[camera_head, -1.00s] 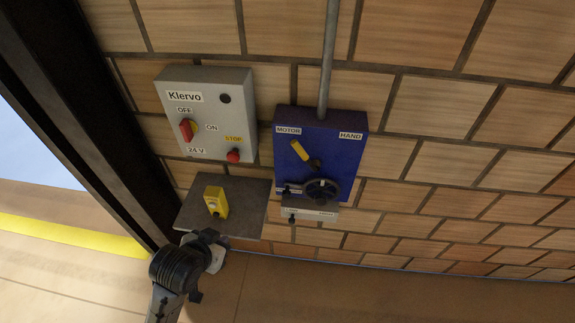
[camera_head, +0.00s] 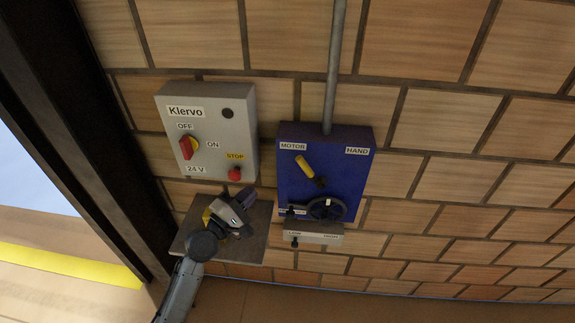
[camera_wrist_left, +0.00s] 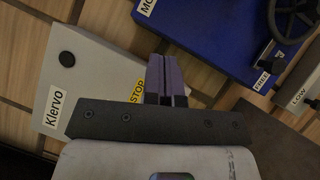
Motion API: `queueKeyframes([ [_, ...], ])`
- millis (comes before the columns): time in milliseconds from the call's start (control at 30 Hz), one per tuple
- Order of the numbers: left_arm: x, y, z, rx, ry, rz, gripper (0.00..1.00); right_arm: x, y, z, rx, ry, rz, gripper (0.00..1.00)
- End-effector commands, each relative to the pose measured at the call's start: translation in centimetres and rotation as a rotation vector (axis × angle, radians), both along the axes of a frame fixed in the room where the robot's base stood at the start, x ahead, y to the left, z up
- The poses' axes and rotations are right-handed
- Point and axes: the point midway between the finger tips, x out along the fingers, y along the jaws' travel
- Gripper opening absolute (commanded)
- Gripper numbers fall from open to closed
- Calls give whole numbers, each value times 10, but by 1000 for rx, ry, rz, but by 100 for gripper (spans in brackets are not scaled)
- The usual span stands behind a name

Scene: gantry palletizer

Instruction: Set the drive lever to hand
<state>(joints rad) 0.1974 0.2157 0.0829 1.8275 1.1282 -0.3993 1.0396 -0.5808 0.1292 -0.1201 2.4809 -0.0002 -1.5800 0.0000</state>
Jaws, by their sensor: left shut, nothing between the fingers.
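The blue drive box (camera_head: 348,165) hangs on the wall, with a MOTOR label (camera_head: 293,146) at its upper left and a HAND label (camera_head: 357,151) at its upper right. The drive lever (camera_head: 304,165) has a yellow handle, tilted up and left from its dark pivot towards MOTOR. My left gripper (camera_head: 249,193) is left of the blue box and below the STOP button, shut and empty, apart from the lever. In the left wrist view its purple fingers (camera_wrist_left: 165,75) lie together; the lever is outside that view. My right gripper is not in view.
A handwheel (camera_head: 327,208) is below the lever. A grey shelf (camera_head: 250,250) and a partly hidden yellow item (camera_head: 206,216) are behind my left arm.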

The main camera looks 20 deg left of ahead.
Motion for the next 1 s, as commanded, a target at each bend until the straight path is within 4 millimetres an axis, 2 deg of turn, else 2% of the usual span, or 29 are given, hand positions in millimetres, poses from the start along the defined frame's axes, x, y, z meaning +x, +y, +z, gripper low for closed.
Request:
queueKeyframes([
  [567,3,-2,1,-30,11,-9,0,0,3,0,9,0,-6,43],
  [767,26,-9,7,-30,9,-10,0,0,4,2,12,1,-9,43],
  [1000,69,-22,15,-30,11,-10,0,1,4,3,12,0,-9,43],
])
